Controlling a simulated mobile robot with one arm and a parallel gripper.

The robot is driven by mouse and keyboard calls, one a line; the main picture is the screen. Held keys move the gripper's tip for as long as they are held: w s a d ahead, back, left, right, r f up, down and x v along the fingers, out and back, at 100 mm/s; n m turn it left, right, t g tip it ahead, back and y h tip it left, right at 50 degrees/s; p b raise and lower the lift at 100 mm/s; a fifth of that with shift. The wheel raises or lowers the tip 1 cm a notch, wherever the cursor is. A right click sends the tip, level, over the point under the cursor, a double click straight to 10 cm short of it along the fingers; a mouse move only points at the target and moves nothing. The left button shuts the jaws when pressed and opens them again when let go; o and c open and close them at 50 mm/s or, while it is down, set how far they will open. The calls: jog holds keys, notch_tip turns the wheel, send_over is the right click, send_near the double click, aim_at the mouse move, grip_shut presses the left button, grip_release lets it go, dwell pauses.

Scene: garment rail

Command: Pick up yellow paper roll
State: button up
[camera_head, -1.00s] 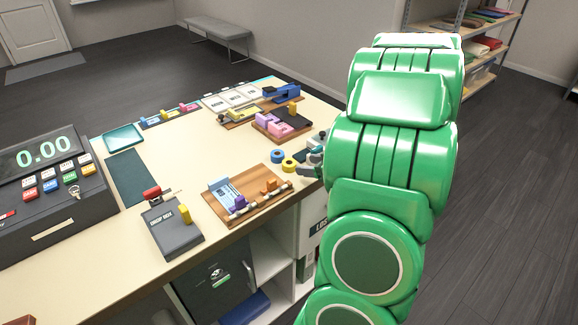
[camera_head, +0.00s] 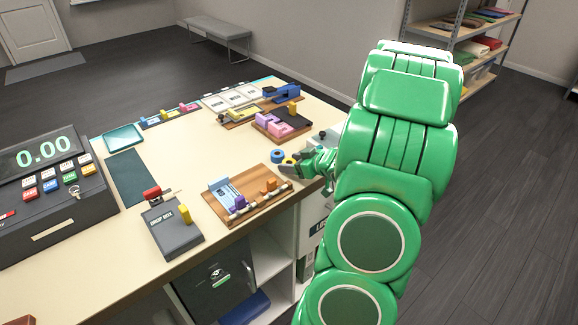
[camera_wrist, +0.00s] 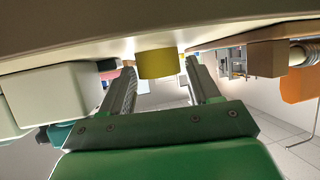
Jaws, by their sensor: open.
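The yellow paper roll (camera_head: 288,160) lies on the counter beside a blue roll (camera_head: 277,155), partly hidden behind my gripper (camera_head: 290,167). In the wrist view, where the counter appears at the top, the yellow roll (camera_wrist: 157,63) shows between and just beyond the two fingertips of my gripper (camera_wrist: 160,68). My gripper is open, with a finger on either side of the roll's line. I cannot tell whether either finger touches it.
A wooden board with small items (camera_head: 248,200) lies left and in front of the rolls. Another board with pink pieces (camera_head: 272,126) is behind them. A white box (camera_wrist: 55,90) shows left of the fingers in the wrist view. The dark mat (camera_head: 132,178) is clear.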

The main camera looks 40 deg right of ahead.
jog(key=c, duration=0.8)
notch_tip(320, 180, up, 10)
dwell(0.7)
